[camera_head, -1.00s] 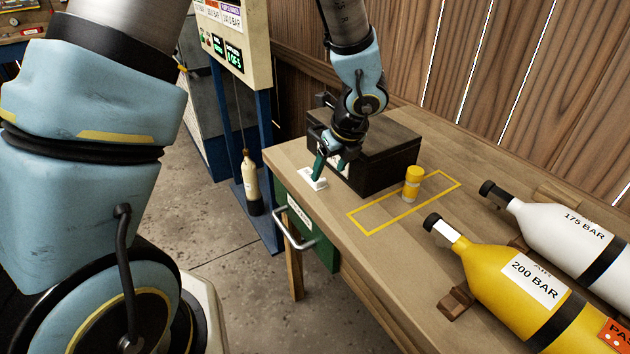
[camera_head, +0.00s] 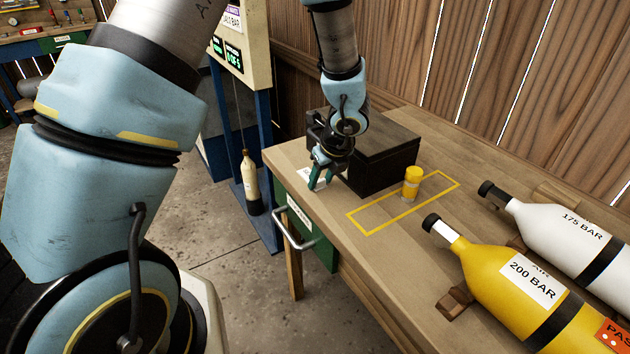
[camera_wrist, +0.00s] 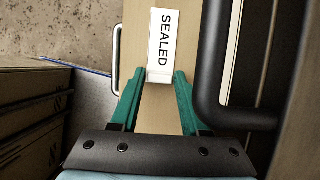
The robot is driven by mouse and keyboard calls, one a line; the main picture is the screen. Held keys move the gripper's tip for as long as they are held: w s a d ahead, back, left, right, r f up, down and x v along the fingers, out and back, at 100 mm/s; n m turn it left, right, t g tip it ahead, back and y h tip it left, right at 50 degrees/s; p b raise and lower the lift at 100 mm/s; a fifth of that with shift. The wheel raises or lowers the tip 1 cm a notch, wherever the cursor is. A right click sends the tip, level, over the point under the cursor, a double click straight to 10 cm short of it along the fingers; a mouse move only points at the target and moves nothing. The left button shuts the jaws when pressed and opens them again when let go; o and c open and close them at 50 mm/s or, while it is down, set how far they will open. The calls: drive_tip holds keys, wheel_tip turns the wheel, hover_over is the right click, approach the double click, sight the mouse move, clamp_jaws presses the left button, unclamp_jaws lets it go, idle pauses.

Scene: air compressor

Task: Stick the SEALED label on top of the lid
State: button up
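The white SEALED label (camera_wrist: 164,40) lies on the wooden bench near its front left edge. In the head view only part of it (camera_head: 310,174) shows beside my gripper. My gripper (camera_head: 320,181) is low over the bench there, in front of the dark box. In the wrist view my gripper's green fingers (camera_wrist: 160,75) are apart, with their tips on either side of the label's near end. Nothing is visibly clamped, and contact with the label cannot be told. The dark box has a flat black lid (camera_head: 385,133), partly hidden behind my arm.
A small yellow-capped cylinder (camera_head: 412,182) stands at a yellow outlined rectangle (camera_head: 368,231) on the bench. A yellow gas bottle (camera_head: 500,275) and a white one (camera_head: 560,228) lie at the right. A drawer handle (camera_head: 293,233) sticks out below the front edge.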

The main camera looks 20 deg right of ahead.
clamp_jaws()
drive_tip(key=shift+r, duration=0.2)
idle(0.6)
drive_tip(key=shift+r+p, duration=0.4)
drive_tip(key=shift+p, duration=0.2)
drive_tip(key=shift+r, duration=0.2)
